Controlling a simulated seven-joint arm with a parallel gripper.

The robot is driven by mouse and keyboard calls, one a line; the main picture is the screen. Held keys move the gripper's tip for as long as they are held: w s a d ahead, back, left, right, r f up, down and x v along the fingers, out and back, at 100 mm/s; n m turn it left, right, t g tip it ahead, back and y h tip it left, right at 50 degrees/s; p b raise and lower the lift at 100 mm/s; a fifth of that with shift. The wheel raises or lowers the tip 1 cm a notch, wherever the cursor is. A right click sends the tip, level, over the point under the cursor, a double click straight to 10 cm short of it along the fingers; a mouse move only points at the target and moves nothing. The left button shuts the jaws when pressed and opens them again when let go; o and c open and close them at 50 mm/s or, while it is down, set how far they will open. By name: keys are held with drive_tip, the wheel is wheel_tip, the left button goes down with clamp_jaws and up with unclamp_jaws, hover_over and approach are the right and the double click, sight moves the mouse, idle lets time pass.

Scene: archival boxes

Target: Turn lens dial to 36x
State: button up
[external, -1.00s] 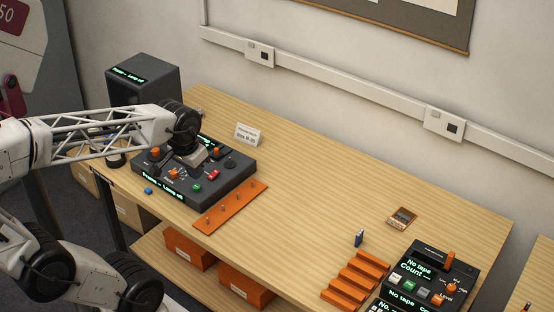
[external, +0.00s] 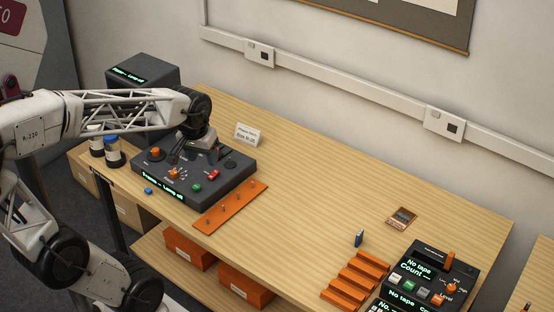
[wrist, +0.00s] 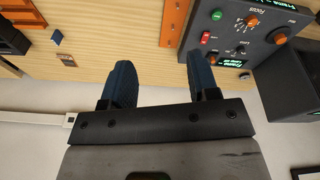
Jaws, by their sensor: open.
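The dark console (external: 235,172) stands at the left end of the table, with a lit screen reading "Frame -- Lamp off" (external: 163,188). One orange knob (external: 155,153) is at its left, and another orange knob (external: 173,174) is near its front. In the wrist view the console is upside down at the upper right, with a knob inside tick marks (wrist: 252,21) beside the word Focus and another orange knob (wrist: 281,39). I cannot read which is the lens dial. My gripper (external: 179,157) is open and empty above the console; its blue fingers (wrist: 163,68) touch no knob in the wrist view.
A dark box (external: 145,78) stands behind the console, and bottles (external: 112,150) stand to its left. An orange peg strip (external: 230,206) lies in front. A small blue piece (external: 148,191) lies nearby. The table's middle is clear; a tape counter (external: 430,275) is at the right.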

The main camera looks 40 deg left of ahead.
drive_tip(key=w+a+f+n, duration=0.2)
drive_tip(key=w+a+n, duration=0.3)
drive_tip(key=w+a, duration=0.3)
drive_tip(key=n+g, duration=0.2)
drive_tip(key=n, duration=1.2)
hover_over(186, 152)
drive_tip(key=f, duration=1.6)
drive_tip(key=shift+w+a, duration=0.35)
drive_tip(key=shift+a, duration=0.05)
drive_tip(key=shift+f, duration=0.1)
drive_tip(key=shift+f, duration=3.9)
drive_tip(key=c, duration=0.9)
